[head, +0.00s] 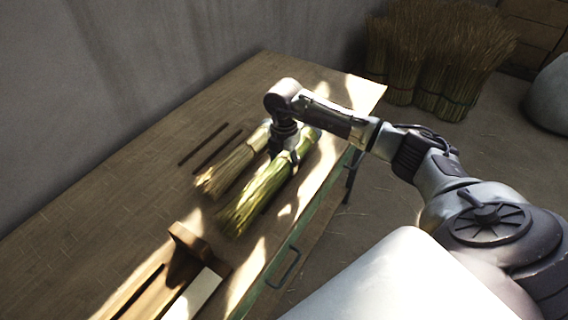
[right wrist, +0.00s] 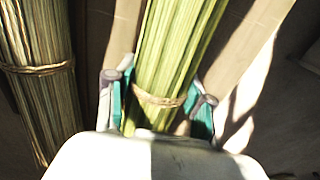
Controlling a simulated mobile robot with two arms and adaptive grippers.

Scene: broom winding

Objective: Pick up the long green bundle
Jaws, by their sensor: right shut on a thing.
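The long green bundle (head: 254,199) lies on the wooden table, its loose end toward the lower left. My right gripper (head: 290,159) reaches down over its far part. In the right wrist view the green bundle (right wrist: 176,62) runs between the two fingers of my right gripper (right wrist: 158,108), near a twine tie. The gripper is shut on the bundle, one finger on each side. The bundle appears to rest on the table; any small gap under it cannot be told. My left gripper is not in view.
A straw-coloured bundle (head: 229,172) lies close beside, on the left; it also shows in the right wrist view (right wrist: 38,72). Two dark sticks (head: 203,147) lie beyond it. A wooden fixture (head: 182,258) stands at the near end. Straw sheaves (head: 436,58) stand on the floor behind.

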